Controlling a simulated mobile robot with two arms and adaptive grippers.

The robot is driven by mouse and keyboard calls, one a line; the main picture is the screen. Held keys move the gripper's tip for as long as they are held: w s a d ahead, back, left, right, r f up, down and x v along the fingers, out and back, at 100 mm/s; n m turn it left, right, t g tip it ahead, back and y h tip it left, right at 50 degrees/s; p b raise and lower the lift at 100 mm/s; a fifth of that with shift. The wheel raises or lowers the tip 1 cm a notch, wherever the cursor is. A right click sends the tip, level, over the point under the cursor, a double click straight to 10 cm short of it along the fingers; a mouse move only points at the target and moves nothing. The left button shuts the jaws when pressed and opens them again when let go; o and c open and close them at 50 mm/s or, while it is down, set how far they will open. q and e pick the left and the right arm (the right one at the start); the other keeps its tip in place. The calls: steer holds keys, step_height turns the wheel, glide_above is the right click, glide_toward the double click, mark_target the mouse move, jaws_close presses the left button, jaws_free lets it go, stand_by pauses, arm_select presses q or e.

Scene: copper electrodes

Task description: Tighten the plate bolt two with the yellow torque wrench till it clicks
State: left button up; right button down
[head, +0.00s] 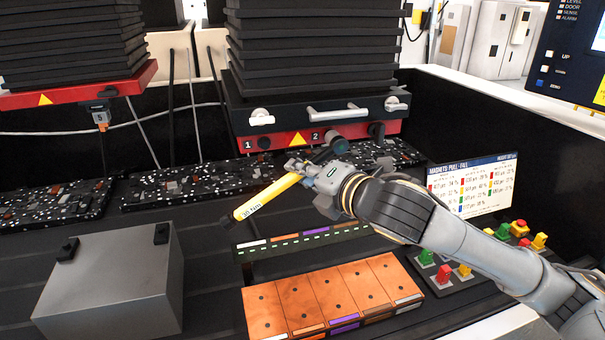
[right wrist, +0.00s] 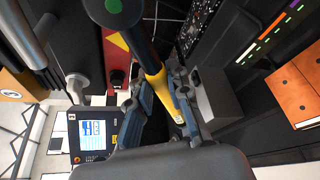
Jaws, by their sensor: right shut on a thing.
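The yellow torque wrench (head: 268,196) is held by my right gripper (head: 312,172), which is shut on it. Its handle slants down and left to a black end. In the right wrist view, the wrench (right wrist: 156,84) runs between the fingers (right wrist: 170,100) to a large dark round head with a green disc. The red plate edge (head: 290,140) under the black stack carries labels 1 and 2. A dark round part, likely the wrench head (head: 339,143), is in front of the plate just right of label 2. I cannot tell whether it sits on bolt two. My left gripper is out of view.
Copper electrodes (head: 330,300) lie in front of the wrench. A grey metal box (head: 110,285) stands at left. Speckled dark strips (head: 190,186) lie behind it. A button box (head: 445,272) and a readout screen (head: 485,185) are at right, near my right arm.

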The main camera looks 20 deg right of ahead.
steer(key=shift+s+r, duration=0.1)
steer(key=shift+s, duration=0.65)
stand_by(1.0)
steer(key=shift+s+d, duration=0.15)
steer(key=shift+s, duration=2.4)
